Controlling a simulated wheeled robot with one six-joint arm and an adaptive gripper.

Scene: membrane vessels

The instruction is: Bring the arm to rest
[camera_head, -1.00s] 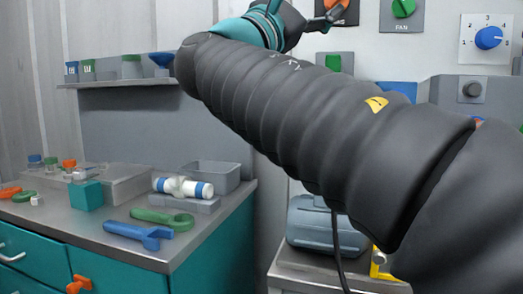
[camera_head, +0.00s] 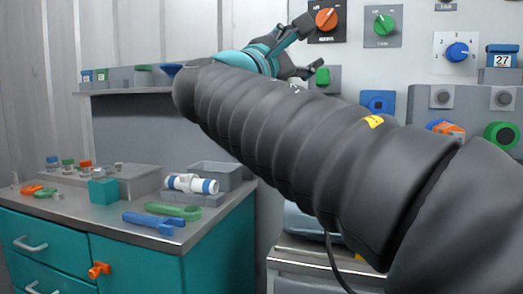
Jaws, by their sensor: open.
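My arm crosses the head view from the lower right up to the upper middle, in a dark ribbed sleeve. My gripper (camera_head: 312,48) is at its far end, past a teal wrist band. Its dark fingers are spread apart, open, with nothing seen between them. It is in front of the wall panel, near the orange knob (camera_head: 326,19) and the green push button (camera_head: 322,76). I cannot tell whether it touches the panel.
A workbench (camera_head: 110,222) at left carries a blue wrench (camera_head: 153,224), a green wrench (camera_head: 172,210), a white vessel with blue bands (camera_head: 192,184) and a grey bin (camera_head: 217,174). A shelf (camera_head: 130,92) hangs above. My arm hides much of the right side.

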